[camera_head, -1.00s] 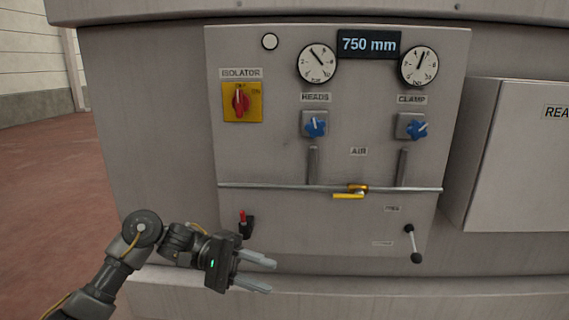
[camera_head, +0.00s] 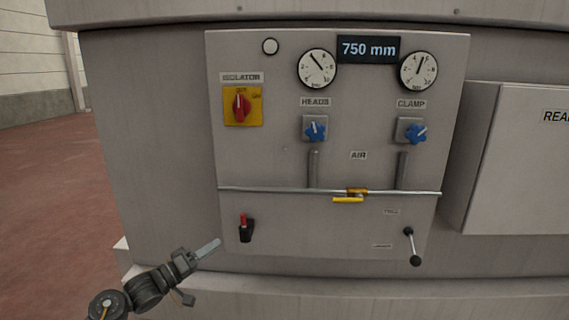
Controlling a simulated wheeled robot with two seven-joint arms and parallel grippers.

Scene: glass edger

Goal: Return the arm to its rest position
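My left gripper (camera_head: 200,273) is at the lower left, below and left of the red-tipped lever (camera_head: 245,228). It is clear of the control panel (camera_head: 285,150) and nothing shows in it. One finger points up and right toward the panel and the other shows lower down, with a gap between them. My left arm (camera_head: 108,303) comes in from the bottom edge. My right gripper is out of view.
The panel carries a red isolator switch (camera_head: 240,104), blue heads knob (camera_head: 315,131), blue clamp knob (camera_head: 415,133), yellow air valve handle (camera_head: 348,199) and black-ended lever (camera_head: 412,246). A grey box (camera_head: 520,155) stands at right. A ledge (camera_head: 400,295) runs below. Floor (camera_head: 45,200) is clear at left.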

